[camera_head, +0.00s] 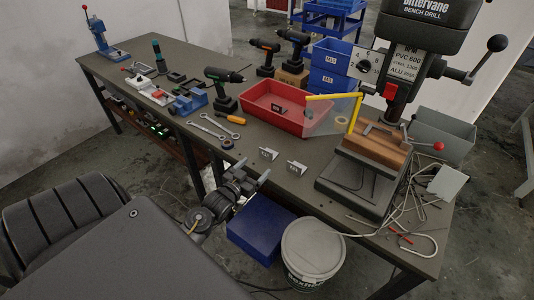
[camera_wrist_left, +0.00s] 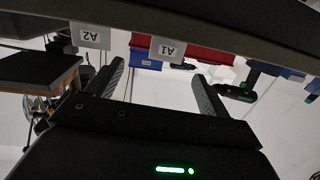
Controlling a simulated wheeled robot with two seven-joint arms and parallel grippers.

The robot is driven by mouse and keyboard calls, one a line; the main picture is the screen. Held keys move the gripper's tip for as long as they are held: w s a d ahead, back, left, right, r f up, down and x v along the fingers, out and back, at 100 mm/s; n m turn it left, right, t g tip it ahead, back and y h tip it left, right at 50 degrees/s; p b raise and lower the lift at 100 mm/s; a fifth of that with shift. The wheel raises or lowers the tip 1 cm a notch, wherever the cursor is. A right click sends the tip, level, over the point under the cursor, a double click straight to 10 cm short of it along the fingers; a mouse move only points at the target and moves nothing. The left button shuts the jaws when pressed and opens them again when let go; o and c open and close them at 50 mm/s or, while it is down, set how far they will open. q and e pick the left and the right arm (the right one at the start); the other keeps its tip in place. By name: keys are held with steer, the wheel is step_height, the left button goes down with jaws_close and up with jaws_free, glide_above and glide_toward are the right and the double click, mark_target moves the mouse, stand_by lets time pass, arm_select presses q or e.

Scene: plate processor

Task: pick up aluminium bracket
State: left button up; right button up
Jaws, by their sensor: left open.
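Two small grey plates, which look like the aluminium brackets, stand on the bench near its front edge. The one marked A1 (camera_head: 268,154) is at the left; the one marked A2 (camera_head: 297,168) is to its right. In the left wrist view they show upside down, A1 (camera_wrist_left: 168,50) between and beyond the fingers and A2 (camera_wrist_left: 90,36) to the left. My left gripper (camera_head: 252,172) is open and empty, just off the front edge, close to A1 and not touching it. It also shows in the left wrist view (camera_wrist_left: 158,72). My right gripper is not in view.
A red tray (camera_head: 262,112) lies behind the brackets. The bench drill (camera_head: 395,90) stands at the right, with loose cables in front. Wrenches (camera_head: 208,130) and a tape roll (camera_head: 227,144) lie to the left. A white bucket (camera_head: 312,252) and a blue box (camera_head: 258,232) stand below.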

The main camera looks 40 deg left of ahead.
mark_target(265, 151)
arm_select(q)
steer(key=shift+t, duration=0.4)
steer(key=w, duration=0.2)
steer(key=w+a, duration=0.1)
steer(key=w, duration=0.1)
steer(key=w+a, duration=0.1)
steer(key=w, duration=0.1)
steer(key=shift+r+p, duration=0.3)
steer(key=shift+r, duration=0.1)
steer(key=shift+w+a+f+p, duration=0.15)
steer(key=shift+w+p, duration=0.1)
steer(key=shift+w, duration=1.1)
steer(key=shift+w+a+r+p, duration=0.1)
steer(key=shift+w+p, duration=0.15)
steer(key=shift+w, duration=1.05)
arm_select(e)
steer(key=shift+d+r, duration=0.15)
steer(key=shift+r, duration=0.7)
arm_select(q)
steer(key=c, duration=1.1)
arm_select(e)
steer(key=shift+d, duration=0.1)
